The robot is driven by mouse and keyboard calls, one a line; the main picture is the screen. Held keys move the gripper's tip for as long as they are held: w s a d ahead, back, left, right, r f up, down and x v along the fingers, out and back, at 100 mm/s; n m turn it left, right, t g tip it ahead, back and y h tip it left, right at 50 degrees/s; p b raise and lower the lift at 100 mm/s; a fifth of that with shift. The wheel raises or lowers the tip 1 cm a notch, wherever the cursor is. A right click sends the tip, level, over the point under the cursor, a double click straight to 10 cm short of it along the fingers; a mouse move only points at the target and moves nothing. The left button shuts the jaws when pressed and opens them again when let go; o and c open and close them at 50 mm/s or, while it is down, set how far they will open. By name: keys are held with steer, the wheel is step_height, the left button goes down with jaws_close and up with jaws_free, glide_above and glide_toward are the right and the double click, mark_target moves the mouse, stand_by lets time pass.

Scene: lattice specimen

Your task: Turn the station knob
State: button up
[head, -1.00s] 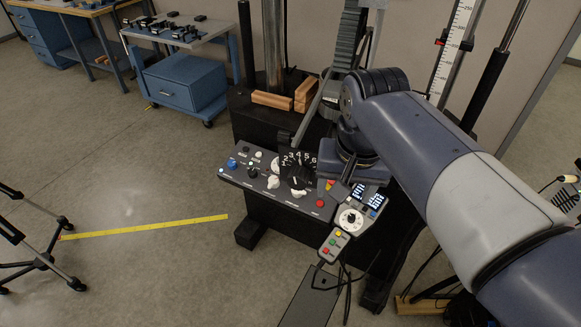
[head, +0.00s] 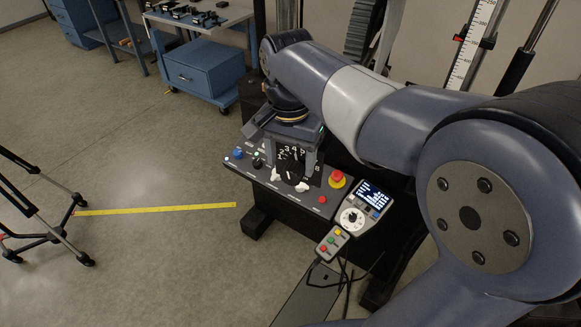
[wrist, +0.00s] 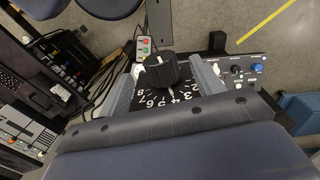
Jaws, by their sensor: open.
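The station knob is a large black knob on a dial with white numbers. It shows on the control panel in the head view (head: 291,172) and near the middle of the wrist view (wrist: 162,70). My gripper (head: 291,152) is above the panel, pointing down over the dial. In the wrist view my open gripper (wrist: 164,86) has one grey finger on each side of the knob, with a gap to each. It holds nothing. Part of the dial is hidden by my gripper in the head view.
The panel (head: 262,176) also carries a blue knob (head: 239,153), white knobs and a red emergency button (head: 338,179). A display unit (head: 360,205) and a button pendant (head: 331,243) are to the right. Open floor lies left, with a yellow strip (head: 155,209) and a tripod (head: 60,225).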

mark_target(291, 169)
steer(key=shift+f, duration=1.7)
steer(key=c, duration=1)
